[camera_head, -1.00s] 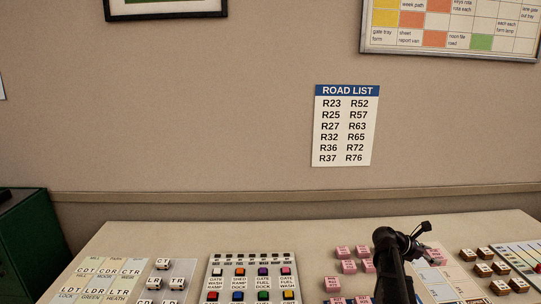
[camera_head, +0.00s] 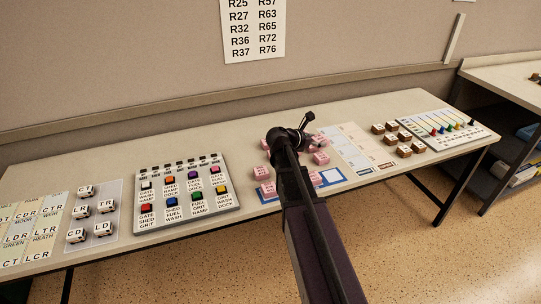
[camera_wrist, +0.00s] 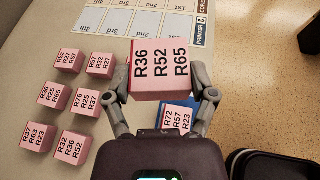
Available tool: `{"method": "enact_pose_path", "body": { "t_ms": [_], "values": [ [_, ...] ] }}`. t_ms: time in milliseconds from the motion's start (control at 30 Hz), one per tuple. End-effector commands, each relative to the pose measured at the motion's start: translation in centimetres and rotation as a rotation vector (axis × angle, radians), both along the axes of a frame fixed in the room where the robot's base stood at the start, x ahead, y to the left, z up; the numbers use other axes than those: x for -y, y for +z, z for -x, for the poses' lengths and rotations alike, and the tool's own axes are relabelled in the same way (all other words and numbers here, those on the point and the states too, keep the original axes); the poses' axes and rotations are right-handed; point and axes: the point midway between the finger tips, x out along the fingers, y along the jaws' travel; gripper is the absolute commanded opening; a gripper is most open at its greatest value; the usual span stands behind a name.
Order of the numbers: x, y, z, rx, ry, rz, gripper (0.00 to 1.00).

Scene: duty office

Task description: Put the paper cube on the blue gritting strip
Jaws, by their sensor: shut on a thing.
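My gripper (camera_wrist: 163,95) is shut on a pink paper cube (camera_wrist: 161,77) marked R36, R52, R65 in the wrist view. The held cube is raised above the table, and its label face is readable. A blue strip (camera_wrist: 190,106) shows only in part beneath it, with another pink cube (camera_wrist: 172,121) marked R72, R57, R23 at it. In the head view my gripper (camera_head: 305,136) is over the pink cubes, and I cannot make out the held cube. There the blue strip (camera_head: 331,178) lies at the table's front edge, with a white square on it.
Several loose pink cubes (camera_wrist: 76,101) stand left of my gripper in the wrist view. A printed column sheet (camera_wrist: 161,24) lies beyond. In the head view a button panel (camera_head: 187,195) is left of my arm, and brown cubes (camera_head: 403,138) and a slider board (camera_head: 441,129) are right.

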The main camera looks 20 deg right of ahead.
Motion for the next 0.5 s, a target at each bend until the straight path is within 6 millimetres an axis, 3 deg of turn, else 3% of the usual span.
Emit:
{"method": "enact_pose_path", "body": {
  "t_ms": [33,500],
  "values": [
    [-1.6,-1.5,0.0,-0.001,0.042,0.000,0.25],
    [-15.1,-7.8,-1.2,0.003,0.407,0.003,0.25]
  ]
}}
